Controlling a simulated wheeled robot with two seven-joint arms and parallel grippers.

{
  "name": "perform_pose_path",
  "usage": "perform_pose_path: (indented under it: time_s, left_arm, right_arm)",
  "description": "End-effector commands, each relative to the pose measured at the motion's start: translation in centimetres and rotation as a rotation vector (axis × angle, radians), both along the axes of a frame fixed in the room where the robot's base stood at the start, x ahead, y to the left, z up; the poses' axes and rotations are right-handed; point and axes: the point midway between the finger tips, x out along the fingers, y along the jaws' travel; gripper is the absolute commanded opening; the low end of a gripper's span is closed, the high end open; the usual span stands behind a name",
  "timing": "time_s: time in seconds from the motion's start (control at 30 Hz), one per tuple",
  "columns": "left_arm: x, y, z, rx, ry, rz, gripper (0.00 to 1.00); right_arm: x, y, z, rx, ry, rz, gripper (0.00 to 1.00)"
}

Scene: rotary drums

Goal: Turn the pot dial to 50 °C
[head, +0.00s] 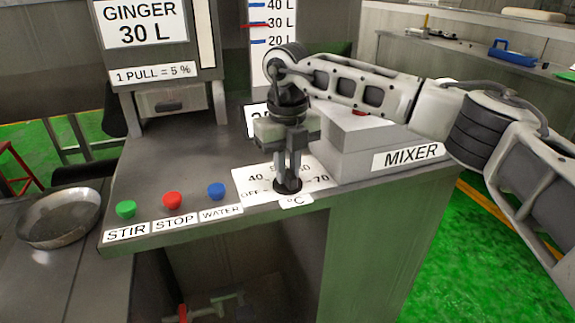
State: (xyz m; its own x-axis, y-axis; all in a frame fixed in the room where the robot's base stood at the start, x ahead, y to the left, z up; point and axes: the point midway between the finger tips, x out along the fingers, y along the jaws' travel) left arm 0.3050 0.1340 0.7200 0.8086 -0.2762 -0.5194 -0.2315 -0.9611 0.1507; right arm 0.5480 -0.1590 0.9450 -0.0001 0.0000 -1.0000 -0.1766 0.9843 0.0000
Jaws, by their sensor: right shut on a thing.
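The pot dial (288,185) is a small black knob on the front of the grey counter. Its white scale plate (318,174) reads OFF, 40 and 70, with the marks between partly hidden behind my gripper and a °C label in front. My right gripper (288,178) points straight down from above and is shut on the dial. The dial's pointer is hidden, so I cannot tell its setting. My left gripper is not in view.
Green STIR (125,209), red STOP (172,201) and blue WATER (217,191) buttons lie left of the dial. A grey MIXER box (375,155) stands to the right. A metal bowl (60,217) sits at far left. The GINGER dispenser (150,40) stands behind.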

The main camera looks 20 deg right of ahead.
Motion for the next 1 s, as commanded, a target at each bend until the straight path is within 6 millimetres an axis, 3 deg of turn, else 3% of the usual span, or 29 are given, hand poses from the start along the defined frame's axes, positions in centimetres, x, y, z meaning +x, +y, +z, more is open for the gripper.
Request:
perform_pose_path:
  time_s: [0.33,0.83,0.87,0.93,1.0]
  left_arm:
    - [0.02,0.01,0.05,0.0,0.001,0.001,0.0]
    - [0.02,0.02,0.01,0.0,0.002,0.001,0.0]
    - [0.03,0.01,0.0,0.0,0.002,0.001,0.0]
    - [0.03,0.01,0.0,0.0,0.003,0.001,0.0]
    - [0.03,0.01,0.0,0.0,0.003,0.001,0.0]
  right_arm:
    - [0.0,-0.01,0.02,-0.001,0.0,-0.127,0.0]
    - [0.01,-0.01,0.02,-0.001,0.0,-0.144,0.0]
    - [0.01,-0.01,0.02,-0.001,0.0,-0.144,0.19]
    - [0.01,-0.01,0.02,0.0,0.0,-0.144,0.38]
    - [0.01,-0.01,0.02,0.0,0.0,-0.144,0.38]
